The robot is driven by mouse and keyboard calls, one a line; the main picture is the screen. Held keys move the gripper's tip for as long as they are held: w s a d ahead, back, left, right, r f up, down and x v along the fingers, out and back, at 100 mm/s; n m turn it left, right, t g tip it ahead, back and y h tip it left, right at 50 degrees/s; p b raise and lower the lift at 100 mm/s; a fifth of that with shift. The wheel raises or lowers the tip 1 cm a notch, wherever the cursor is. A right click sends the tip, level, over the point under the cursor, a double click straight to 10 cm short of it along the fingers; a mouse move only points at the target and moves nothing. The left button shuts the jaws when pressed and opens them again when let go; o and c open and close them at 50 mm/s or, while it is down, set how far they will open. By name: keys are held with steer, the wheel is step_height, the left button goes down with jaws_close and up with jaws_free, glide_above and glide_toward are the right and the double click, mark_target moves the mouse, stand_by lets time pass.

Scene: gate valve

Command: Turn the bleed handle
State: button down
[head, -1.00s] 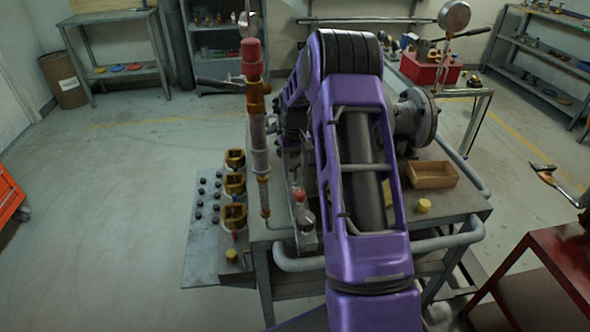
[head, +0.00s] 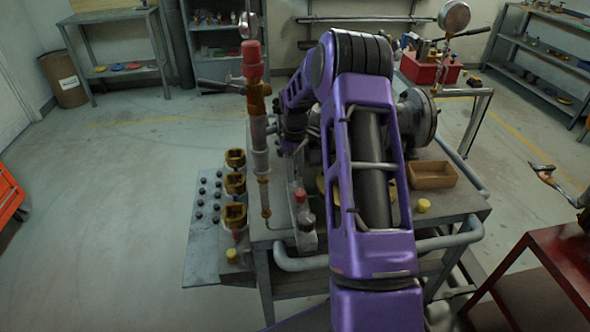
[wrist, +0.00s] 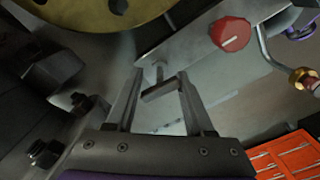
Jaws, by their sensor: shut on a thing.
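In the wrist view, my gripper (wrist: 160,84) has its two fingers on either side of a small dark grey bar on a short stem. I take this bar to be the bleed handle (wrist: 160,91). The fingers are shut on it near their tips. The stem leads up to a grey metal body with a red knob (wrist: 230,34) on its right. In the head view my purple arm covers much of the valve, and the bleed handle cannot be made out there. Part of the valve's round grey flange (head: 418,117) shows right of my arm.
A yellow disc (wrist: 90,10) and large dark bolts (wrist: 50,65) are close to my gripper. A tall pipe with a red top (head: 252,60) stands left of my arm. A wooden tray (head: 433,175) and a yellow cap (head: 424,205) lie on the bench's right side.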

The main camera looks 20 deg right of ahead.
mark_target(295, 165)
steer(key=shift+d, duration=0.1)
stand_by(0.4)
steer(key=shift+c, duration=1.7)
jaws_free()
step_height(295, 165, up, 18)
steer(key=p, duration=0.1)
steer(key=shift+f, duration=0.25)
